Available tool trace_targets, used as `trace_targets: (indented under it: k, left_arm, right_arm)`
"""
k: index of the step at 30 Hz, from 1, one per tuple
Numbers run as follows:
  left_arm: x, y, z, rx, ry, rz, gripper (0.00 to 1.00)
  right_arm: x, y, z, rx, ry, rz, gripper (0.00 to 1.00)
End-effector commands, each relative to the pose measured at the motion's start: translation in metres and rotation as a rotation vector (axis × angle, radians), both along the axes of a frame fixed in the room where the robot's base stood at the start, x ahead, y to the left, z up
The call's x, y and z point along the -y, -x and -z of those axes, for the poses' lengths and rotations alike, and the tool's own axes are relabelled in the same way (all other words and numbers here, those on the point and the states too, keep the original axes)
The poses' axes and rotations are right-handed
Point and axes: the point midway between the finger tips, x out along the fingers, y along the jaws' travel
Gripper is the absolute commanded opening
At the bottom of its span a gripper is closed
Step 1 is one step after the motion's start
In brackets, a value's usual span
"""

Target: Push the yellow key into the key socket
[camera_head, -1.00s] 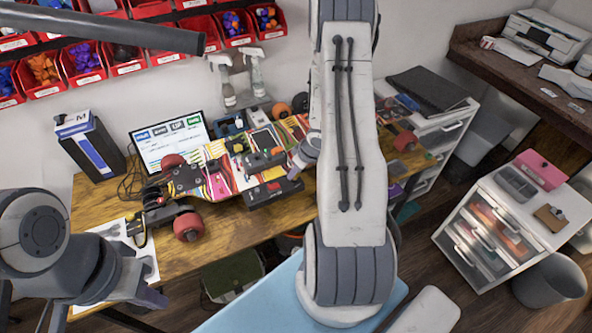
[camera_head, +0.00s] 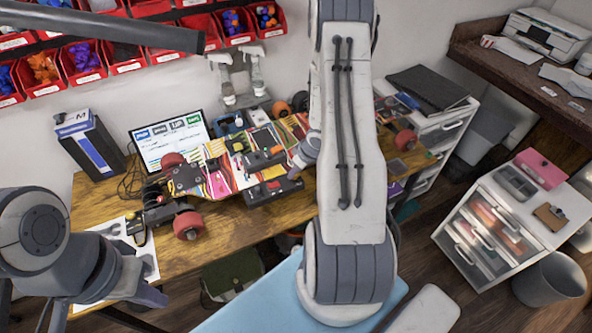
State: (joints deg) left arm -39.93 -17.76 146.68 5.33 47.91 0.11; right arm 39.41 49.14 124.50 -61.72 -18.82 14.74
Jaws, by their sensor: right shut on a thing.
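The skateboard-like board (camera_head: 215,178) with wheels and electronics lies across the wooden table. A black box (camera_head: 272,190) with red and yellow details sits at its front edge. My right gripper (camera_head: 293,170) reaches down beside this box, partly hidden by my own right arm. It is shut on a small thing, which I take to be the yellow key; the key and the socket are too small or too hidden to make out. My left gripper (camera_head: 140,297) hangs at the lower left, in front of the table, away from the board; its jaw opening is unclear.
A monitor (camera_head: 170,140) stands behind the board, with a dark box (camera_head: 90,145) to its left. A white drawer cabinet (camera_head: 505,225) stands at the right.

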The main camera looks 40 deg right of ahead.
Motion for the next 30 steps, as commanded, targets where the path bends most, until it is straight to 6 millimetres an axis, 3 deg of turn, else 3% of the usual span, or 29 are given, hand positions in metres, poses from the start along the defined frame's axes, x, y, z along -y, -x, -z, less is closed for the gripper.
trace_targets:
  k: [30]
  left_arm:
    - [0.0000,0.0000,0.0066,0.000,0.000,0.000,0.00]
  right_arm:
    - [-0.0001,0.0001,0.0091,0.000,0.000,-0.001,0.00]
